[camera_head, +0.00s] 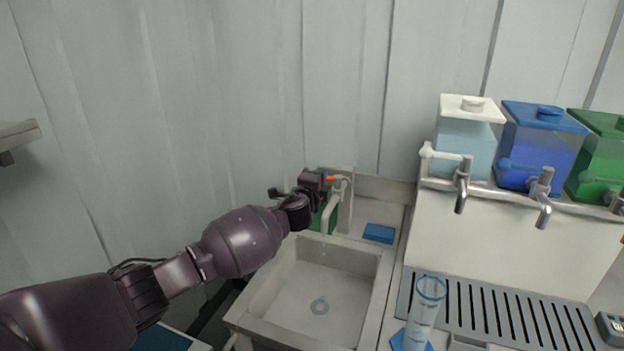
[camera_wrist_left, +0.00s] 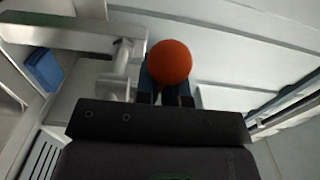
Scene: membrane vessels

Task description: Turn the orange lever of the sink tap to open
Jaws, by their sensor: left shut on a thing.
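The grey sink tap (camera_head: 333,207) stands at the back of the sink (camera_head: 376,262), its spout pointing down over the basin. The tip of its orange lever (camera_head: 331,179) shows at the tap's top left. In the left wrist view the lever's round orange knob (camera_wrist_left: 170,62) sits at my left gripper's fingers, and the tap body (camera_wrist_left: 120,75) is just left of it. My left gripper (camera_head: 322,181) reaches in from the left and is shut on the lever, hiding part of it. A faint pale streak shows under the spout; I cannot tell if it is water. My right gripper is not in view.
A blue sponge-like block (camera_head: 379,233) lies on the sink's back ledge, and a green object (camera_head: 317,217) is behind the tap. A clear cylinder (camera_head: 425,315) stands right of the sink, by a slotted drain grate (camera_head: 485,310). White, blue (camera_head: 541,150) and green tanks with taps stand at right.

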